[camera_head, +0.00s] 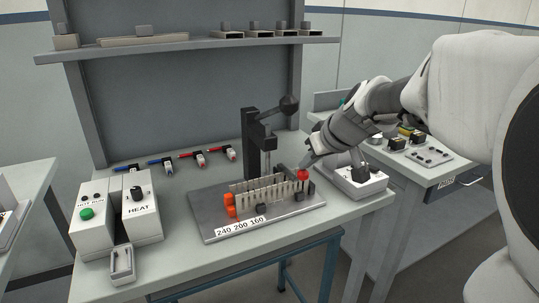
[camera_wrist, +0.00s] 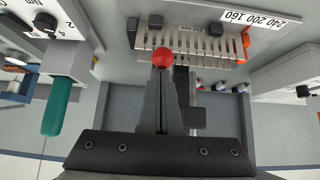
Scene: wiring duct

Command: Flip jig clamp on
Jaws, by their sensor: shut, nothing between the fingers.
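The wiring-duct jig is a grey plate (camera_head: 212,217) with a comb-like slotted duct (camera_head: 270,186) on it. A dark upright clamp post (camera_head: 251,145) stands at its back, with an arm ending in a black ball (camera_head: 289,104) raised to the upper right. A red ball knob (camera_head: 303,174) sits at the duct's right end; it also shows in the wrist view (camera_wrist: 163,60). My gripper (camera_head: 308,163) is shut and empty, its tips right at the red knob. In the wrist view my fingers (camera_wrist: 163,72) overlap the knob's lower edge; I cannot tell whether they touch.
A white box with a black knob (camera_head: 376,183) stands right of the jig, close under my arm. HEAT (camera_head: 143,222) and green-button (camera_head: 90,227) boxes stand at left. Several red and blue tools (camera_head: 199,158) lie behind. A shelf (camera_head: 200,44) spans the back. A green handle (camera_wrist: 60,105) shows in the wrist view.

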